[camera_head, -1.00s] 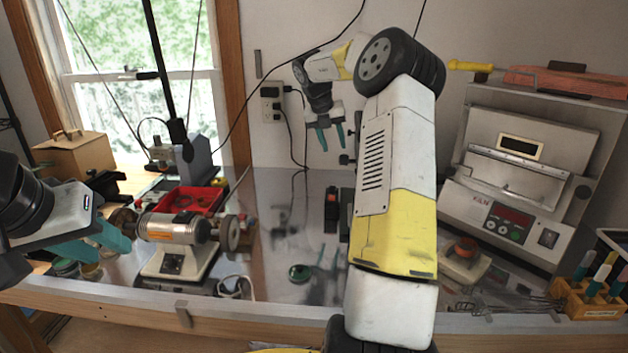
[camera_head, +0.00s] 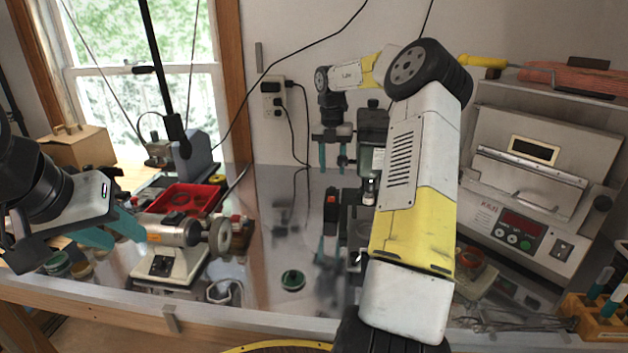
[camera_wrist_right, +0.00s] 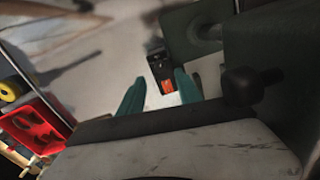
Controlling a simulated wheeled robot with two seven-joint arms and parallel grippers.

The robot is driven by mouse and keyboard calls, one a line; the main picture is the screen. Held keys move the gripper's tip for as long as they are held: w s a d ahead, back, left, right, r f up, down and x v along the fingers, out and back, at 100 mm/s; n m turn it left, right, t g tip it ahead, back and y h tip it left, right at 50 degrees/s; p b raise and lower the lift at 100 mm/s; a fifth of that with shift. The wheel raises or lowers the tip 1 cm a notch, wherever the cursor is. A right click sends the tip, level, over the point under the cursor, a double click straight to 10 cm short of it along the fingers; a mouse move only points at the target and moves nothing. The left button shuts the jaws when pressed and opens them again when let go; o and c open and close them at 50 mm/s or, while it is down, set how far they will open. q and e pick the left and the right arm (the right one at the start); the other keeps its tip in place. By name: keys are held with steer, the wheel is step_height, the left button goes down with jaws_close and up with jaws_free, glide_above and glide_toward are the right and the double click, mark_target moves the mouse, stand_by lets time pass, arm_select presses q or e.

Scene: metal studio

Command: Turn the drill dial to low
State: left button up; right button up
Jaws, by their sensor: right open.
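A dark green and grey machine (camera_head: 374,132), which looks like a drill press, stands at the back of the bench, largely hidden behind my right arm. I cannot make out its dial. My right gripper (camera_head: 336,157) points down just left of the machine's upper part, its teal fingers apart and empty. In the right wrist view, the fingers (camera_wrist_right: 160,98) are apart beside the green machine (camera_wrist_right: 205,30). A small black box with an orange part (camera_wrist_right: 163,75) lies beyond their tips. My left gripper (camera_head: 118,232) is open and empty in front of the bench grinder.
The bench grinder (camera_head: 172,240) stands at left, with a red tray (camera_head: 183,198) behind it. A kiln (camera_head: 530,185) is at right, and a wooden rack (camera_head: 592,318) at front right.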

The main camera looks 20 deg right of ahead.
mark_target(332, 187)
step_height(332, 187, down, 6)
steer(key=shift+d+f, duration=0.1)
jaws_close()
